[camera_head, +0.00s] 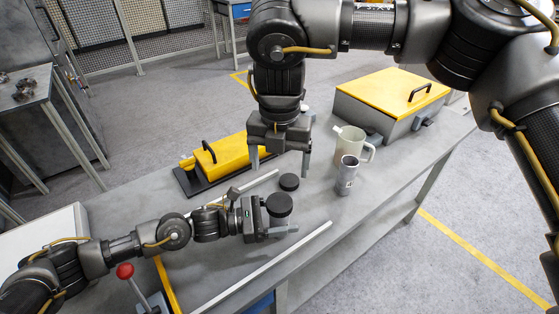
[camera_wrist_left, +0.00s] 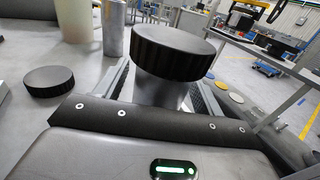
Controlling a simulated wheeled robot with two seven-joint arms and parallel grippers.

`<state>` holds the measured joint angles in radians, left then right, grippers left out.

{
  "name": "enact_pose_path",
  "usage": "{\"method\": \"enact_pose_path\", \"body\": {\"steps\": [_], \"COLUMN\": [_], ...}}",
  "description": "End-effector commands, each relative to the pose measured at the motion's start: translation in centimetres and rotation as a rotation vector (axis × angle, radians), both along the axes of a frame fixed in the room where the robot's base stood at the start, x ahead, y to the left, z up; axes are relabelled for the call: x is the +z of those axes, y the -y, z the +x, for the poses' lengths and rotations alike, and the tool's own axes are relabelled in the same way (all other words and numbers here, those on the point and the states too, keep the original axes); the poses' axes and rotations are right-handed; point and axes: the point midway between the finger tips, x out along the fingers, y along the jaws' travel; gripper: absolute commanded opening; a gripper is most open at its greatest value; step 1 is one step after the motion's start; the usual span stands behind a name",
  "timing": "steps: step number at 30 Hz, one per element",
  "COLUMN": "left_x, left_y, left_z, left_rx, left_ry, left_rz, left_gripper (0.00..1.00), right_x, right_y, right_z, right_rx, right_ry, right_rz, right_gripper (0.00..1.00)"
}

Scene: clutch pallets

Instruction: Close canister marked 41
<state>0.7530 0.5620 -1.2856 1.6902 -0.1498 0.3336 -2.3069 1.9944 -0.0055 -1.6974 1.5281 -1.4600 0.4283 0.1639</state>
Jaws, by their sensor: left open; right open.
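A canister (camera_wrist_left: 160,92) topped by a wide black ribbed cap (camera_wrist_left: 172,52) stands between the fingers of my left gripper (camera_head: 279,222), which is open around it. In the head view the black cap (camera_head: 279,205) hides most of this canister. A second black cap (camera_head: 289,182) lies flat on the table just behind it, also in the left wrist view (camera_wrist_left: 48,82). A grey open canister (camera_head: 347,175) with a small label stands to the right. No number is readable. My right gripper (camera_head: 280,160) is open and empty, pointing down above the loose cap.
A beige jug (camera_head: 352,145) stands behind the grey canister. A grey case with a yellow lid (camera_head: 393,92) is at the table's back right. A yellow box with a handle (camera_head: 219,153) lies at the back left. A light rail (camera_head: 262,268) runs along the front. The table's right front is clear.

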Motion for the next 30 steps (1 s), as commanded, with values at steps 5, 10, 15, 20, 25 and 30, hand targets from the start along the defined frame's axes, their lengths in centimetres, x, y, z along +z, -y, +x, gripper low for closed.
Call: {"method": "enact_pose_path", "body": {"steps": [5, 10, 15, 20, 25, 30], "left_x": [-0.5, -0.4, -0.3, -0.1, -0.1, -0.1], "left_y": [-3.4, -6.5, -8.8, -9.7, -9.8, -9.8], "left_z": [-0.4, -1.0, -1.4, -1.5, -1.6, -1.5], "left_rx": [0.004, 0.003, 0.002, 0.001, 0.001, 0.001], "left_ry": [-0.001, 0.001, 0.0, -0.001, -0.001, -0.001], "left_rz": [0.004, 0.002, 0.002, 0.002, 0.001, 0.001], "left_gripper": [0.69, 0.69, 0.69, 0.69, 0.69, 0.69], "right_x": [-1.3, -2.2, -2.7, -2.9, -2.9, -2.9], "right_y": [0.0, 0.0, 0.0, 0.0, 0.0, 0.0], "right_z": [0.0, 0.0, 0.0, 0.0, 0.0, 0.0], "right_rx": [0.0, 0.0, 0.0, 0.0, 0.0, 0.0], "right_ry": [0.0, 0.0, 0.0, 0.0, 0.0, 0.0], "right_rz": [0.0, 0.0, 0.0, 0.0, 0.0, 0.0], "right_gripper": [0.82, 0.82, 0.82, 0.82, 0.82, 0.82]}}
